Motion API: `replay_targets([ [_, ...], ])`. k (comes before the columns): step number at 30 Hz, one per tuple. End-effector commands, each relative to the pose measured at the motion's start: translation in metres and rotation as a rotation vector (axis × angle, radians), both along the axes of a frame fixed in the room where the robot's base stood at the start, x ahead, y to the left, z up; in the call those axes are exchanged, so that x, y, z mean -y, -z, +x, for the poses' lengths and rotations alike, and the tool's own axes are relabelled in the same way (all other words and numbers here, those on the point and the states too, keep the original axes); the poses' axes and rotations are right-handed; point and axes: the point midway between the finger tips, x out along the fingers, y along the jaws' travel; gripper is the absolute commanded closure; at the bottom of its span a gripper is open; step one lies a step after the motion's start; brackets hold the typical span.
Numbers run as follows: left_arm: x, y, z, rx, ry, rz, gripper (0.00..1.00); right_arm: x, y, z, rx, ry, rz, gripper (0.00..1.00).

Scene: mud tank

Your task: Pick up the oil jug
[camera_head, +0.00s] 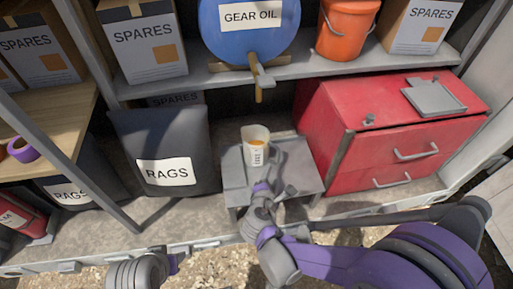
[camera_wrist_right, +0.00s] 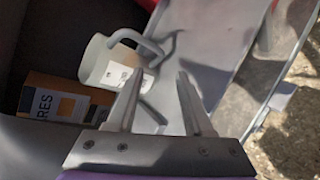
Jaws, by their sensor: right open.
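The oil jug (camera_head: 256,146) is a pale, open-topped jug with orange-brown oil inside and a label on its front. It stands upright on a small grey stand (camera_head: 300,160). My right gripper (camera_head: 276,190) is open and empty, just in front of the jug in the head view. In the right wrist view the jug (camera_wrist_right: 103,62) is beyond and left of the open fingers (camera_wrist_right: 160,75), with its handle curving right towards the space ahead of them. I see no contact. Part of my left arm shows at the bottom left; its gripper (camera_head: 172,264) is too unclear to read.
A dark rags bin (camera_head: 135,125) stands left of the stand, and a red drawer cabinet (camera_head: 390,150) stands right. Above, a shelf (camera_head: 300,68) holds a blue gear oil drum (camera_head: 250,45), its tap hanging over the jug, an orange bucket (camera_head: 345,30) and spares boxes.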

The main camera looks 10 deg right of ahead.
Motion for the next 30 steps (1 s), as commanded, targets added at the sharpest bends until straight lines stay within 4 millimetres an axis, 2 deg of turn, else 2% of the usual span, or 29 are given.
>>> replay_targets([
  [6,0.0,0.009,0.001,-0.003,0.0,0.0,0.55,0.012,0.018,0.029,0.0,0.005,0.003,0.48],
  [14,0.0,0.015,0.001,-0.005,0.0,0.0,0.55,0.02,0.029,0.046,-0.001,0.005,0.004,0.48],
  [21,0.0,0.025,0.002,-0.009,0.0,0.0,0.55,0.031,0.048,0.075,-0.001,0.006,0.004,0.48],
  [29,0.0,0.025,0.002,-0.009,0.0,0.0,0.55,0.033,0.049,0.079,0.0,0.004,0.005,0.48],
  [30,0.0,0.025,0.002,-0.009,0.0,0.0,0.55,0.033,0.049,0.079,0.0,0.004,0.005,0.54],
])
